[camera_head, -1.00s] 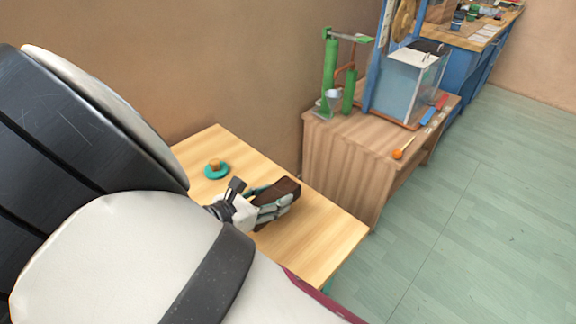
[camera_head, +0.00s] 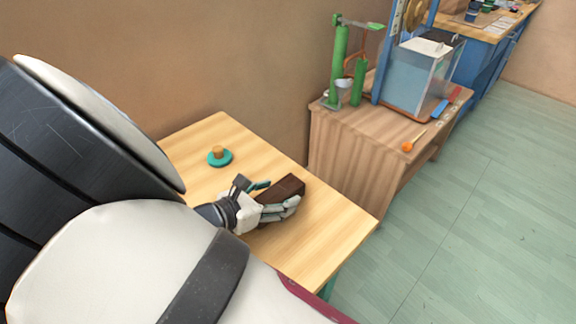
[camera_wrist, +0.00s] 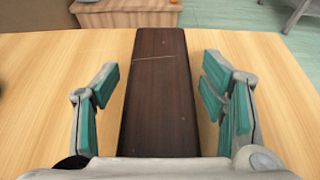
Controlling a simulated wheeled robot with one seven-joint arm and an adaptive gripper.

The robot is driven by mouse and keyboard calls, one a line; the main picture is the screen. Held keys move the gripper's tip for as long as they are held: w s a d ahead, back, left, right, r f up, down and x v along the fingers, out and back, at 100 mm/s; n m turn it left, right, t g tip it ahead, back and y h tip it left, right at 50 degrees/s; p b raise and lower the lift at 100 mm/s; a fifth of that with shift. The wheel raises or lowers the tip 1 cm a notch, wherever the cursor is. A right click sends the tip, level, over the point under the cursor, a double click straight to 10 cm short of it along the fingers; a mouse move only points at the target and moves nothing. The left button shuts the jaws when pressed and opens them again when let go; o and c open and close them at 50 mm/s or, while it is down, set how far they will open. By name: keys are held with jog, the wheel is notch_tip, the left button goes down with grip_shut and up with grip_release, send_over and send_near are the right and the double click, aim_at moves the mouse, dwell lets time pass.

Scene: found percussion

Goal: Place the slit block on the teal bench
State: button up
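The slit block (camera_head: 285,187) is a dark brown wooden bar with a thin slit line across its top. It appears to lie flat on the teal bench (camera_head: 335,222), which has a pale wooden top and teal legs. My gripper (camera_head: 281,192) is open, with its teal-padded fingers on either side of the block. In the wrist view, the block (camera_wrist: 160,90) runs lengthwise between the fingers, with a gap on both sides. The block's near end is hidden by my gripper.
A small teal disc with an orange-brown knob (camera_head: 219,156) stands on the bench's far left part. A brown cabinet (camera_head: 350,150) beyond the bench holds green cylinders (camera_head: 339,68), a clear tank (camera_head: 415,75) and an orange-headed mallet (camera_head: 408,146). Green floor lies open at right.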

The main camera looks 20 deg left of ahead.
jog(key=shift+r, duration=0.2)
jog(key=p+v, duration=0.1)
jog(key=v, duration=1.1)
